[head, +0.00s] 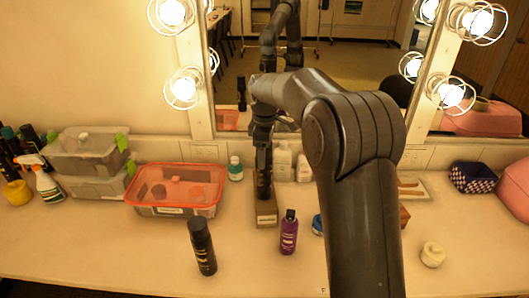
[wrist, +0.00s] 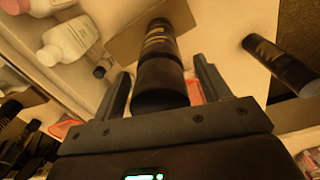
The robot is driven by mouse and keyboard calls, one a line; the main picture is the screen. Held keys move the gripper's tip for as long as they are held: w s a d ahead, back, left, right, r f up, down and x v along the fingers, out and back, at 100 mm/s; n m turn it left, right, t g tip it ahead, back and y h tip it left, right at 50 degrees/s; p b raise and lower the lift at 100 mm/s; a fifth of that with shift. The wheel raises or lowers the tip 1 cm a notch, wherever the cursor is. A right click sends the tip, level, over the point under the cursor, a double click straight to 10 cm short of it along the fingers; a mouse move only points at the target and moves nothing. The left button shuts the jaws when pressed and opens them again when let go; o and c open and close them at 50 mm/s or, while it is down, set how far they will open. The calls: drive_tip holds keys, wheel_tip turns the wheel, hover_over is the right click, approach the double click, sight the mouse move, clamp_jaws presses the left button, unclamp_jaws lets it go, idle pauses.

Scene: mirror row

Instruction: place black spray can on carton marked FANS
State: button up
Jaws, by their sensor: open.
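A black spray can (head: 263,183) with pale lettering stands upright on a small brown carton (head: 266,213) in the middle of the counter. The carton has a small pale label too small to read. My gripper (head: 263,155) is above the can, pointing down. In the wrist view my gripper (wrist: 160,78) is open, with one finger on each side of the can (wrist: 160,70); I cannot tell whether they touch it. The carton (wrist: 122,45) shows behind the can there. A second black can (head: 202,250) stands on the counter, front left; it also shows in the wrist view (wrist: 281,66).
A purple bottle (head: 289,233) stands right of the carton, and a red-lidded box (head: 175,190) left of it. White bottles (head: 283,160) stand behind, near the mirror. A cream jar (head: 432,254) is at the right.

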drive_tip(key=shift+r, duration=0.1)
wheel_tip(320, 180, up, 11)
drive_tip(key=shift+r, duration=0.5)
drive_tip(key=shift+s+d+r, duration=0.2)
drive_tip(key=shift+s+r, duration=0.05)
drive_tip(key=s+d+r+m+t, duration=0.2)
drive_tip(key=s+d+m, duration=0.3)
drive_tip(key=s, duration=0.4)
drive_tip(key=s+d+r+m+t, duration=0.1)
drive_tip(key=s+d+r+m, duration=0.15)
drive_tip(key=s+d, duration=0.5)
drive_tip(key=s+d+f+m+t, duration=0.1)
drive_tip(key=s+f+m, duration=0.3)
drive_tip(key=s, duration=0.5)
drive_tip(key=s+d+f+m+t, duration=0.1)
drive_tip(key=s+d+f+m, duration=0.2)
drive_tip(key=s+f, duration=0.3)
drive_tip(key=s+m, duration=0.1)
drive_tip(key=s, duration=0.3)
drive_tip(key=shift+d+f+m+t, duration=0.15)
drive_tip(key=shift+d+m+t, duration=0.1)
drive_tip(key=shift+m+t, duration=0.1)
